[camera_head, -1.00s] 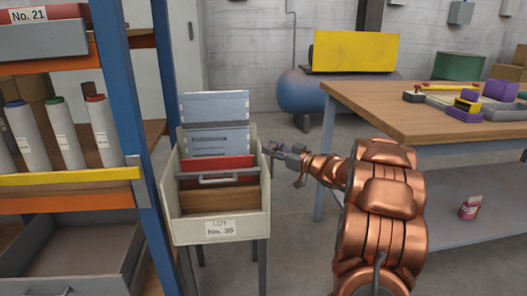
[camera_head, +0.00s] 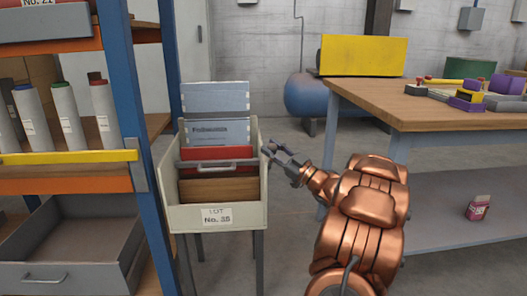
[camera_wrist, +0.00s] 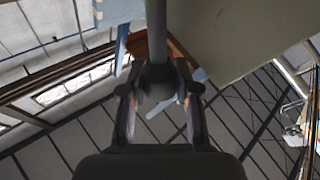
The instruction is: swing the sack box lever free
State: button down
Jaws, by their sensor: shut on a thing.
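In the wrist view a grey lever rod (camera_wrist: 156,28) ends in a round dark knob (camera_wrist: 158,80), beside a beige surface that looks like the box's wall (camera_wrist: 250,30). My gripper (camera_wrist: 158,92) is shut on the knob, one finger on each side.
A blue-and-orange shelf rack (camera_head: 128,110) stands close on the box's left. A wooden-topped workbench (camera_head: 420,112) with small items stands at the right. A blue tank (camera_head: 305,95) lies behind. Some grey floor is clear between box and bench.

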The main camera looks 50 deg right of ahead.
jog(key=c, duration=0.8)
grip_release()
jog(key=v, duration=1.2)
